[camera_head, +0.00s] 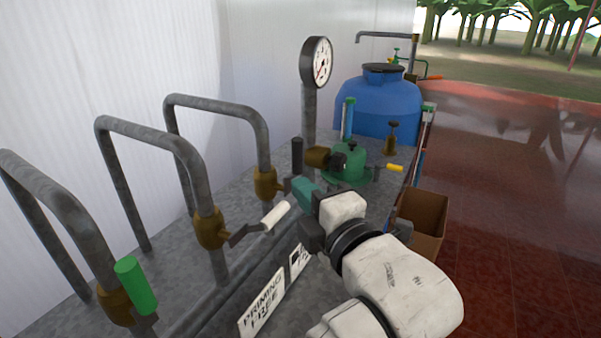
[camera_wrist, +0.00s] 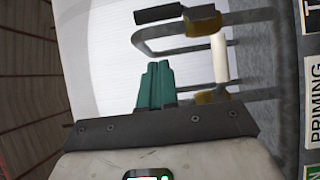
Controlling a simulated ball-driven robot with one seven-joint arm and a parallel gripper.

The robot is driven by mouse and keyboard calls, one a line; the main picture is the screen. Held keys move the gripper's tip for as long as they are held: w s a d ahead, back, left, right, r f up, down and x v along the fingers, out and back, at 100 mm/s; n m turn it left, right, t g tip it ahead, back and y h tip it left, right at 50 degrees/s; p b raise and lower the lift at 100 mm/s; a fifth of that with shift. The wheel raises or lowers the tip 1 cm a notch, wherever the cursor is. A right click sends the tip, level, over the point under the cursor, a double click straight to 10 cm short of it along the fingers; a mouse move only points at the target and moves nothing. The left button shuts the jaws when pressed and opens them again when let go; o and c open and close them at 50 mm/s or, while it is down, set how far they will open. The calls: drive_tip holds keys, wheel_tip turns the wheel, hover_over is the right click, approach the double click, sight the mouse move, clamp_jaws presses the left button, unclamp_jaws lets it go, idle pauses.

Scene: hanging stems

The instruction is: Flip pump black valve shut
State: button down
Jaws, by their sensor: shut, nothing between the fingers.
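The black valve handle (camera_head: 297,155) stands upright in the head view, beside the brass valve body (camera_head: 265,184) on the farthest bent pipe. In the wrist view the black handle (camera_wrist: 158,14) lies sideways at the top, joined to its brass body (camera_wrist: 203,21). My gripper (camera_head: 302,189) has teal fingers, just below and right of the black handle in the head view. In the wrist view my gripper (camera_wrist: 155,82) has its fingers together with nothing between them. A gap shows between the fingertips and the handle there.
A white-handled valve (camera_head: 275,215) and a green-handled valve (camera_head: 135,285) sit on the nearer pipes. A green pump (camera_head: 350,165), a gauge (camera_head: 317,62) and a blue tank (camera_head: 378,105) stand beyond. A cardboard box (camera_head: 424,215) is at right. The red floor (camera_head: 520,200) is open.

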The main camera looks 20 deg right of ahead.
drive_tip(key=w+d+p, duration=0.1)
drive_tip(key=w+d, duration=0.1)
drive_tip(key=w, duration=0.5)
drive_tip(key=shift+w+d, duration=0.3)
drive_tip(key=shift+w, duration=0.05)
drive_tip(key=shift+r, duration=0.1)
